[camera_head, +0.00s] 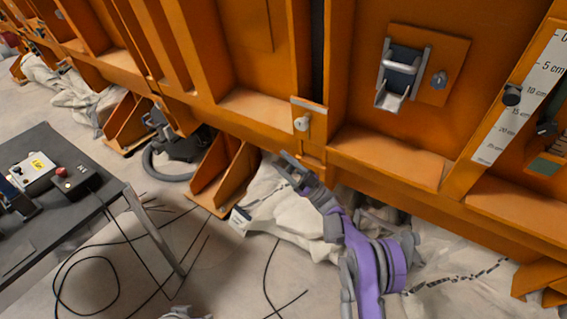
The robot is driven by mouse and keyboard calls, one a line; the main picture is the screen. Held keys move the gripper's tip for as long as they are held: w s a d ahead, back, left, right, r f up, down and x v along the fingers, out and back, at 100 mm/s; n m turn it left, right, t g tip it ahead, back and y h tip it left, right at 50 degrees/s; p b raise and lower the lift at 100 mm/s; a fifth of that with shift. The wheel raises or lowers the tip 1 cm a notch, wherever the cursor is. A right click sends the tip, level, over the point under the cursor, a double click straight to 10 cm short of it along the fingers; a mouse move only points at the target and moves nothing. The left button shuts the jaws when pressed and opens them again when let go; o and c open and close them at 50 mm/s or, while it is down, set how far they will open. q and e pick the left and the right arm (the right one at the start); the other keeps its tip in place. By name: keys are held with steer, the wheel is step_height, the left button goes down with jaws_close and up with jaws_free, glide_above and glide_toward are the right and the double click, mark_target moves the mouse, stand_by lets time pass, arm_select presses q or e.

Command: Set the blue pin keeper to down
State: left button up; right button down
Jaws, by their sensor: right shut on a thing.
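I cannot make out a clearly blue pin keeper. A grey, slightly bluish latch bracket with a bar handle (400,75) sits on an orange plate at the upper right. A pale round knob (302,123) sits on a small orange bracket at the middle of the frame's lower beam. My right gripper (289,162) comes up from below on a purple arm, just below and left of this knob. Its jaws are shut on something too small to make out. The latch bracket is well above and right of it. A grey sliver at the bottom edge may be my left gripper.
The orange steel wall (255,108) runs across the view. A white centimetre scale (520,95) is at the right. Pale sacks (285,215) lie below the wall. A dark table (60,215) with control boxes stands at the left, and cables cross the floor.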

steer(key=c, duration=0.6)
jaws_free()
steer(key=shift+s+a+f+g, duration=0.1)
steer(key=shift+s+a+g, duration=0.2)
steer(key=shift+a+g, duration=0.15)
steer(key=shift+o, duration=0.4)
steer(key=shift+w+d+t, duration=0.1)
steer(key=shift+d+t, duration=0.1)
steer(key=shift+t, duration=0.05)
steer(key=v, duration=1)
steer(key=shift+d+f, duration=0.15)
steer(key=shift+d, duration=0.15)
steer(key=shift+c, duration=0.3)
